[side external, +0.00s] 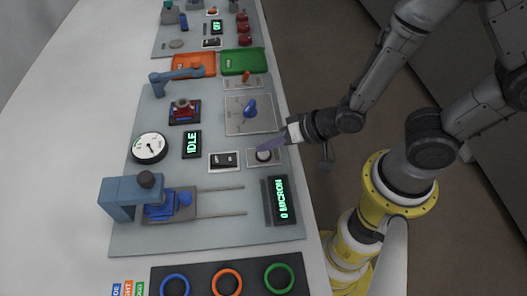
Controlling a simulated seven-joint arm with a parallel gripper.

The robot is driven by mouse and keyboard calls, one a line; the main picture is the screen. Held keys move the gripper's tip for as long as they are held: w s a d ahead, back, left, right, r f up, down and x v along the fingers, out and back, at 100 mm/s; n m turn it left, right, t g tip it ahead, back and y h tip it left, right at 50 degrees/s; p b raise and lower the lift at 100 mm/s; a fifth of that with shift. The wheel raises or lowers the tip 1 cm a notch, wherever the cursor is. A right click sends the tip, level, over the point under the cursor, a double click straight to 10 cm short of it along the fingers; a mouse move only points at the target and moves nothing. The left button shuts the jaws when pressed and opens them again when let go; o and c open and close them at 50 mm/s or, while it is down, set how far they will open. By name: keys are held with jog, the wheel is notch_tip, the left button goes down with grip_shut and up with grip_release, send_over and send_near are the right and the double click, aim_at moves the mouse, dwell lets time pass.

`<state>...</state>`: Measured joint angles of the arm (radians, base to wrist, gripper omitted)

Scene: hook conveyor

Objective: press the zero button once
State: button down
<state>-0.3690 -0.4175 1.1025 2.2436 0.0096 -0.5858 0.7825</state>
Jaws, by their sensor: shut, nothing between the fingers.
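A small round button (263,156) with a pale top and dark ring sits on a light square plate at the right side of the grey panel. Its label is too small to read, so I cannot confirm that it is the zero button. My gripper (262,148) is shut and empty, reaching in from the right with its purple fingers tilted down. A black display (282,199) below reads "0 MICRON" in green.
A black two-part switch (224,160) lies just left of the button. A round dial gauge (150,148), an "IDLE" display (192,144), a blue knob (250,108) and a blue press-like fixture (130,195) stand on the panel. Colored rings (227,281) lie at the front.

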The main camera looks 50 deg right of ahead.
jog(key=shift+r, duration=0.25)
jog(key=shift+r, duration=2.5)
jog(key=shift+w+d+r, duration=0.1)
jog(key=shift+w+d, duration=0.05)
jog(key=shift+d, duration=0.1)
notch_tip(320, 180, up, 6)
jog(key=m+t, duration=0.1)
jog(key=t, duration=0.1)
send_over(269, 154)
jog(key=w+d, duration=0.2)
jog(key=w, duration=0.1)
jog(key=s+d+r+h, duration=0.2)
jog(key=d+r, duration=0.4)
jog(key=r, duration=0.4)
jog(key=s+d+n+g, duration=0.1)
jog(key=s+n+g, duration=0.1)
jog(key=s, duration=0.5)
jog(key=s+d+n+g+h, duration=0.1)
jog(key=s+n+g, duration=0.2)
jog(key=s, duration=0.3)
jog(key=shift+s+d+f+n, duration=0.3)
jog(key=shift+s+f+n, duration=0.1)
